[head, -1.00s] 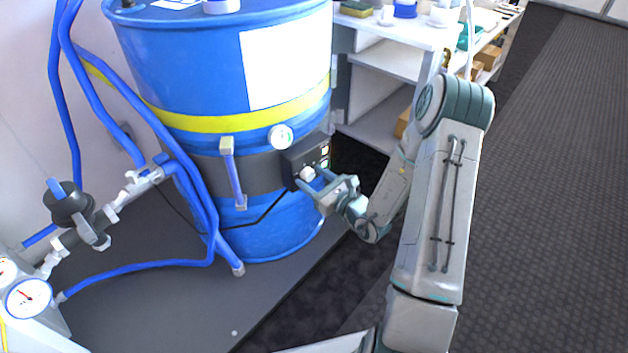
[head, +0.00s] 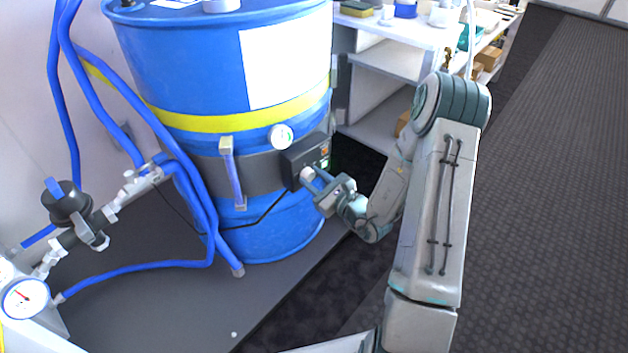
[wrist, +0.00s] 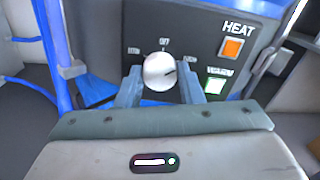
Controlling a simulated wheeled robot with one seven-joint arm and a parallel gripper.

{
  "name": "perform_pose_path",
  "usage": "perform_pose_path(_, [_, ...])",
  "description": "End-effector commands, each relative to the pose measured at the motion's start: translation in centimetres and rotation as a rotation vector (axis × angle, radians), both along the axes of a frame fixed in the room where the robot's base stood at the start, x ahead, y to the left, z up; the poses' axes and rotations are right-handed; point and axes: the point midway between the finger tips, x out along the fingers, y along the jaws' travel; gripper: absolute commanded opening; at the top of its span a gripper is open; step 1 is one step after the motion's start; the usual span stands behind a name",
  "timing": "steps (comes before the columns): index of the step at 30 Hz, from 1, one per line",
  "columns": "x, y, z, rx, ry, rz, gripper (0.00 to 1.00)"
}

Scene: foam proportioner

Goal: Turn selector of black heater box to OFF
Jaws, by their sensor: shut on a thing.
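The black heater box (head: 305,155) is strapped to the blue drum; its front face fills the upper wrist view (wrist: 205,22). Its selector is a round white knob (wrist: 159,70), also in the head view (head: 307,174). A short dark mark on the knob points right and slightly up, roughly toward the right-hand label. A small label, apparently OFF, sits above the knob, with others left and right. My gripper (wrist: 162,88) has one finger on each side of the knob and is shut on it; it shows in the head view (head: 316,180).
An orange HEAT lamp (wrist: 232,48) and a bright green lamp (wrist: 215,85) sit right of the knob. The blue drum (head: 180,80) carries a dial (head: 281,136). Blue hoses (head: 130,105) run at left. A white shelf (head: 385,62) stands behind my arm.

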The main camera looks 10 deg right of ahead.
Motion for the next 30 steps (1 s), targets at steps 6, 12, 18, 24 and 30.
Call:
perform_pose_path(6, [-0.06,0.08,-0.34,-0.170,-0.097,0.002,0.11])
perform_pose_path(12, [-0.07,0.09,-0.46,-0.335,-0.192,0.001,0.11])
perform_pose_path(18, [-0.08,0.09,-0.50,-0.490,-0.283,0.002,0.11])
perform_pose_path(24, [-0.11,0.09,-0.49,-0.616,-0.354,0.001,0.11])
perform_pose_path(30, [-0.11,0.08,-0.37,-0.701,-0.403,0.001,0.11])
